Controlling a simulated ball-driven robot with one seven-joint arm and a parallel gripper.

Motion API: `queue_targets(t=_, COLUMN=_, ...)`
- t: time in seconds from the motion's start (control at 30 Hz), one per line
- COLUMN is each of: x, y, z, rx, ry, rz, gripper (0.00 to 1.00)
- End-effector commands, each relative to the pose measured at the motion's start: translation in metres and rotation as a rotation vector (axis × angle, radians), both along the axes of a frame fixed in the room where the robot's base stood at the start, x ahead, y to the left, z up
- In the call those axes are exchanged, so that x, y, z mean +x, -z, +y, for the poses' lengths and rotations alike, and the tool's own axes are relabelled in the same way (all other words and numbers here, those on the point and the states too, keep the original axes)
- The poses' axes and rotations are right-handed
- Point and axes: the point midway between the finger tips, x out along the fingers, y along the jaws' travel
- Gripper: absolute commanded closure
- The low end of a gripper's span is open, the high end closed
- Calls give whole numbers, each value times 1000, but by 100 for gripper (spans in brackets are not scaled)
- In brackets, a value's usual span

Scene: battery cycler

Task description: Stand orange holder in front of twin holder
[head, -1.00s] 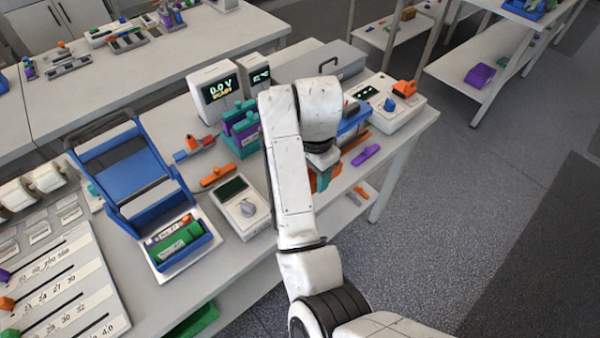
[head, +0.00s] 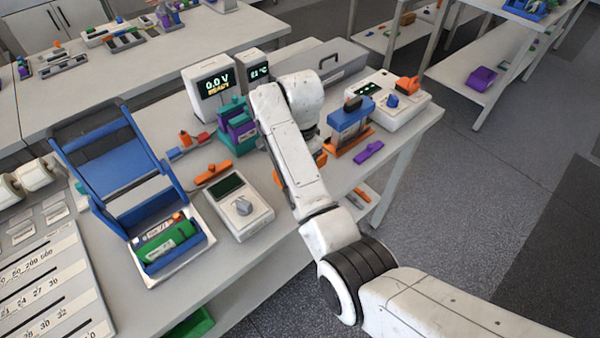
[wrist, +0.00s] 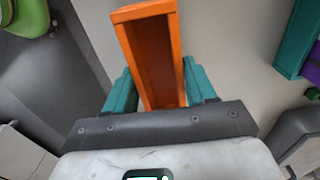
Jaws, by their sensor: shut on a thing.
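The orange holder (wrist: 158,55), an open trough shape, sits between the teal fingers of my gripper (wrist: 158,88) in the wrist view. My gripper is shut on it, above a pale surface. In the head view my arm hides the gripper and most of the holder; a bit of orange (head: 320,158) shows at the arm's right side. A teal and purple holder (head: 236,126) stands on the bench left of the arm. A blue block on an orange base (head: 349,127) stands right of the arm. I cannot tell which of these is the twin holder.
A meter with a dial (head: 240,207) and an orange bar (head: 213,174) lie left of my arm. A purple piece (head: 369,151) lies near the bench edge at right. Display boxes (head: 212,88) and a grey case (head: 320,62) stand behind.

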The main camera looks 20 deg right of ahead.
Motion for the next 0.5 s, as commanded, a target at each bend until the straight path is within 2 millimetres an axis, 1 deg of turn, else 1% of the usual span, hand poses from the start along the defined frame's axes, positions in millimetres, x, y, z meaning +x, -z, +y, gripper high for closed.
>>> queue_targets(t=0.1, x=5, y=7, z=0, rx=-1, ry=0, rz=2, gripper=79)
queue_targets(t=0.3, x=3, y=31, z=-1, rx=-1, ry=0, rz=3, gripper=79)
queue_targets(t=0.4, x=4, y=36, z=-1, rx=0, ry=0, rz=1, gripper=79)
queue_targets(t=0.5, x=4, y=36, z=0, rx=0, ry=0, rz=0, gripper=79)
